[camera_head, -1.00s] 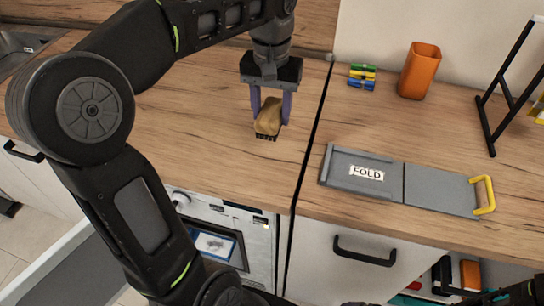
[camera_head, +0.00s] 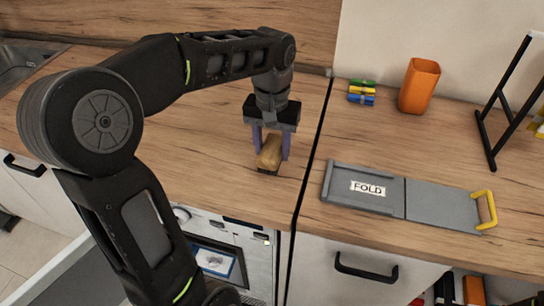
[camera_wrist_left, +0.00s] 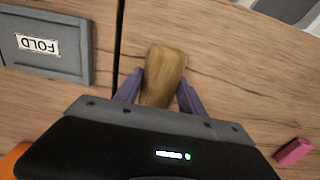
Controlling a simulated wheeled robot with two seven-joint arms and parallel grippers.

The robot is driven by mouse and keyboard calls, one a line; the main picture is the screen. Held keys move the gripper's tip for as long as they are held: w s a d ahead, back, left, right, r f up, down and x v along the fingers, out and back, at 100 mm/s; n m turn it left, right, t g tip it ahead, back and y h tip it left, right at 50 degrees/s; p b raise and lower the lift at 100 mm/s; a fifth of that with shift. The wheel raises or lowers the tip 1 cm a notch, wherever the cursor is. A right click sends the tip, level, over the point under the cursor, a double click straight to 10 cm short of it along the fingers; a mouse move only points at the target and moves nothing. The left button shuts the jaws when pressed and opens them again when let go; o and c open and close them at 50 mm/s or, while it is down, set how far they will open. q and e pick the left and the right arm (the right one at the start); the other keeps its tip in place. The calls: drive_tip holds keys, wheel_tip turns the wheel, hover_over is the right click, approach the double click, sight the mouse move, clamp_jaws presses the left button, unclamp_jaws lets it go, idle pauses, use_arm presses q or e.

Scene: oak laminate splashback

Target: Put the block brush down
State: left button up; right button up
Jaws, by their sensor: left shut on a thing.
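The block brush (camera_head: 269,153) has a tan wooden body with dark bristles underneath. In the head view it is at the front part of the left counter, bristles down, at or just above the wood; I cannot tell if they touch. My left gripper (camera_head: 271,150) points down from above and is shut on the brush, one purple finger on each side. In the left wrist view the brush's wooden top (camera_wrist_left: 163,75) shows between the two fingers (camera_wrist_left: 157,95). My right gripper is not in view.
A grey folding board (camera_head: 440,202) marked FOLD, with a yellow handle, lies on the right counter. An orange cup (camera_head: 419,86) and coloured clips (camera_head: 361,93) stand behind it. A pink block (camera_wrist_left: 293,151) lies on the counter. A dark seam divides the counters. Wood around the brush is clear.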

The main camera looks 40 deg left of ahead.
use_arm(q)
wheel_tip(320, 180, down, 4)
drive_tip(key=shift+r, duration=0.2)
drive_tip(key=shift+f, duration=0.2)
drive_tip(key=o, duration=1.2)
drive_tip(key=shift+r, duration=0.1)
drive_tip(key=shift+r, duration=0.1)
